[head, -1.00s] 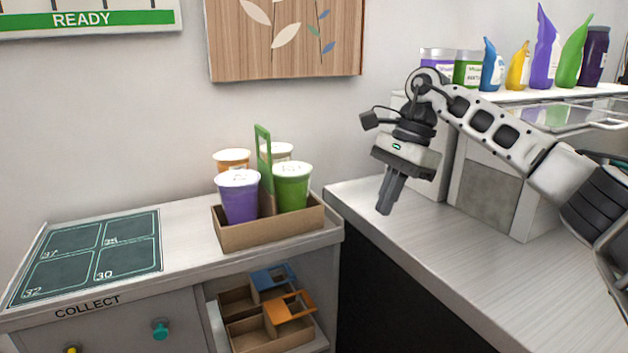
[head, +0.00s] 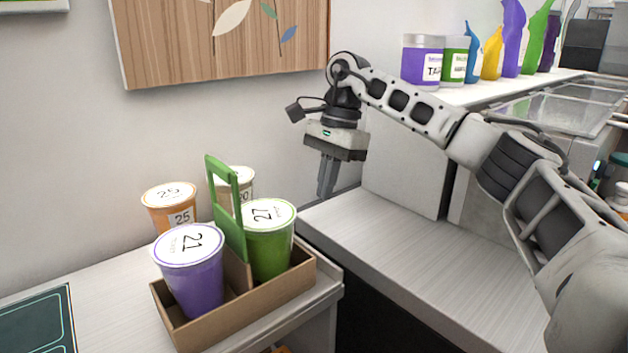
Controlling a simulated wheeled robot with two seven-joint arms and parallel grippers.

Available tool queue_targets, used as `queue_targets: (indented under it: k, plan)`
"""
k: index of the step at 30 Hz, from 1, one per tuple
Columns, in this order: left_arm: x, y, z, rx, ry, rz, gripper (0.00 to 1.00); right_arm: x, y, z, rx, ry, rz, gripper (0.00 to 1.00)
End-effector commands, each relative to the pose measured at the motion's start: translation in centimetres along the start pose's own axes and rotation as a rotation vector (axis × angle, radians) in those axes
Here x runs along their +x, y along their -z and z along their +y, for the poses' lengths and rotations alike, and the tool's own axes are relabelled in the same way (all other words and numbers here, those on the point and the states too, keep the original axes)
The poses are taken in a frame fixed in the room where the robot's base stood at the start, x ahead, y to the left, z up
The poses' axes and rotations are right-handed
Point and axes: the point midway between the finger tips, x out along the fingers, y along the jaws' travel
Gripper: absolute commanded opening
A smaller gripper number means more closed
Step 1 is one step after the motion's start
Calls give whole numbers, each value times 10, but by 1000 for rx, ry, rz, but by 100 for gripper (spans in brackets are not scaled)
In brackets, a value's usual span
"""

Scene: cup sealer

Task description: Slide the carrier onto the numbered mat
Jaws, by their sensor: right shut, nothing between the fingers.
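The carrier (head: 258,308) is a brown cardboard tray with a green upright handle (head: 228,205). My left gripper is not in view.
A gap separates the carrier's counter (head: 110,310) from the grey counter (head: 410,240) on the right. A shelf at the back right holds jars (head: 422,62) and several coloured bottles. Counter between mat and carrier is clear.

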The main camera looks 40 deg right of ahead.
Motion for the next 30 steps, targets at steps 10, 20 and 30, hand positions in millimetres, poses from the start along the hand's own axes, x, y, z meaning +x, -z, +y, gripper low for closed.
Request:
queue_targets:
  k: [10, 20, 30]
  plan:
    - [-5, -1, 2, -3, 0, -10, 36, 74, -1, 1, -1, -5, 0, 0]
    - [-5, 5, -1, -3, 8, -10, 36, 80, -38, 0, -2, -2, -1, 0]
    - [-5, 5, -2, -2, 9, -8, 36, 81, -40, 0, -1, -1, -1, 0]
